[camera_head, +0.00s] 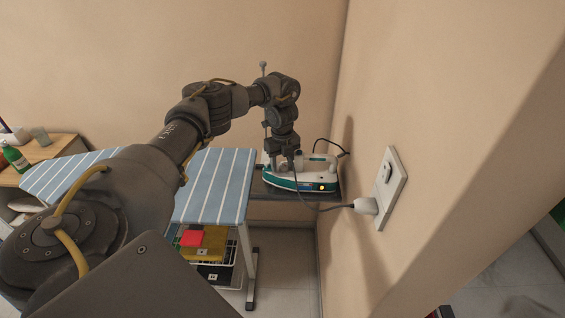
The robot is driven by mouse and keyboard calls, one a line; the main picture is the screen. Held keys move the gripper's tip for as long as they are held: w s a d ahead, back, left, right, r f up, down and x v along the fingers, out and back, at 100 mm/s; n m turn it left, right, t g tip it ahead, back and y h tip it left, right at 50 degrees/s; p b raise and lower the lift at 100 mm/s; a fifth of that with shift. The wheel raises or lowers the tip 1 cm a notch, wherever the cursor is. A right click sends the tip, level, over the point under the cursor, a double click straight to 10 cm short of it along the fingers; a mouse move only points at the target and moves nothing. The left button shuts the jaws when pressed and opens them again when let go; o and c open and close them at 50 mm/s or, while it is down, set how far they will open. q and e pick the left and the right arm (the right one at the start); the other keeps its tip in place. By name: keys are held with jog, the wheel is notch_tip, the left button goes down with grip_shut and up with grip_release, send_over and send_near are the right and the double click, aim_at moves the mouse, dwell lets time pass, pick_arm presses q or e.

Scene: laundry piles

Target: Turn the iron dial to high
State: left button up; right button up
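The iron (310,183), white with a teal base and a small yellow light on its end, rests on a dark ledge at the right end of the ironing board. My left arm reaches over the board, and my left gripper (283,163) points down at the iron's top. Its fingers are at or just above the iron; I cannot tell whether they touch it or how wide they are apart. The dial is not distinguishable, being small or hidden by the gripper. My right gripper is not in view.
The blue striped ironing board (222,185) lies under my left arm. A plug with a cord sits in a wall socket plate (391,187) on the right wall. A wire basket (207,257) with coloured items stands below the board. A wooden table (45,150) with a green bottle (15,157) is at left.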

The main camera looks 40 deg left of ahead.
aim_at(283, 164)
pick_arm(q)
jog(key=shift+w+d+r, duration=0.1)
jog(key=shift+w+r+p, duration=0.1)
jog(key=shift+r+p, duration=0.4)
jog(key=shift+p, duration=0.05)
notch_tip(283, 164, up, 6)
jog(key=p, duration=0.5)
jog(key=shift+r+p, duration=0.25)
jog(key=shift+p, duration=0.15)
jog(key=shift+s+r, duration=0.2)
jog(key=shift+r, duration=0.05)
jog(key=shift+f, duration=0.1)
